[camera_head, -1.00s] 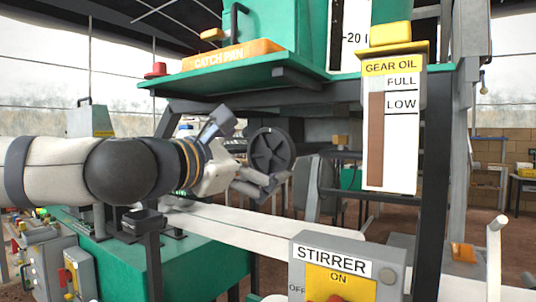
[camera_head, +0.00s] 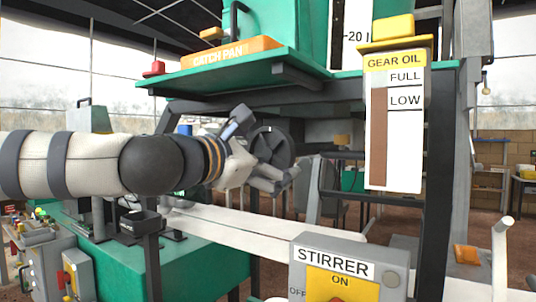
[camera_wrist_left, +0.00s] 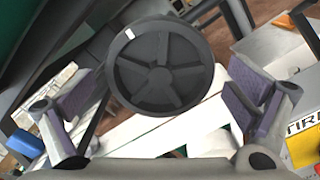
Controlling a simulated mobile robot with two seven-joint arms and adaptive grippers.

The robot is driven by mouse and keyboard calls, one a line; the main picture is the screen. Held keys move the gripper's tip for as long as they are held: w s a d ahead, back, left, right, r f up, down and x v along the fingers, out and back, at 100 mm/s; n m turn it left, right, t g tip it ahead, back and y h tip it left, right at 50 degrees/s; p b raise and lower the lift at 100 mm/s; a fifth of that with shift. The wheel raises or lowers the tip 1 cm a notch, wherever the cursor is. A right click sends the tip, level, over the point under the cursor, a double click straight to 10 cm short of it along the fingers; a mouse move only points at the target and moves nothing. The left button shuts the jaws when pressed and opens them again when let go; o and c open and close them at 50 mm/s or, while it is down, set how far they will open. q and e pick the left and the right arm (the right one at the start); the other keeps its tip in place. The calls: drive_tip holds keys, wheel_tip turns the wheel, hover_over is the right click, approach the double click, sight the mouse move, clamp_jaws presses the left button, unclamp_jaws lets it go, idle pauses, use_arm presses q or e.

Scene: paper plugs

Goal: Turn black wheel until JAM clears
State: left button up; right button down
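The black wheel (camera_head: 270,146) is a round spoked disc, partly hidden behind my left gripper in the head view. In the left wrist view the wheel (camera_wrist_left: 160,66) shows whole, with a white mark on its rim at the upper left. My left gripper (camera_head: 258,150) is in front of the wheel in the head view. In the left wrist view its fingers (camera_wrist_left: 165,112) are spread wide to either side of the wheel's lower part, with gaps between. No JAM sign can be made out. My right gripper is not in view.
A green shelf with an orange catch pan (camera_head: 232,52) overhangs the wheel. The gear oil gauge (camera_head: 394,120) and a dark post stand to the right. A white belt (camera_head: 270,229) runs below. The grey stirrer box (camera_head: 334,266) stands in front.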

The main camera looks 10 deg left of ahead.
use_arm(q)
drive_tip(key=c, duration=0.9)
drive_tip(key=n, duration=0.5)
drive_tip(key=shift+w+f+b, duration=0.15)
drive_tip(key=shift+f+b, duration=0.1)
drive_tip(key=shift+b, duration=0.05)
drive_tip(key=shift+r+n, duration=0.15)
drive_tip(key=shift+n, duration=0.55)
drive_tip(key=shift+s+r, duration=0.1)
drive_tip(key=shift+s, duration=0.1)
drive_tip(key=o, duration=1.2)
drive_tip(key=shift+c, duration=0.2)
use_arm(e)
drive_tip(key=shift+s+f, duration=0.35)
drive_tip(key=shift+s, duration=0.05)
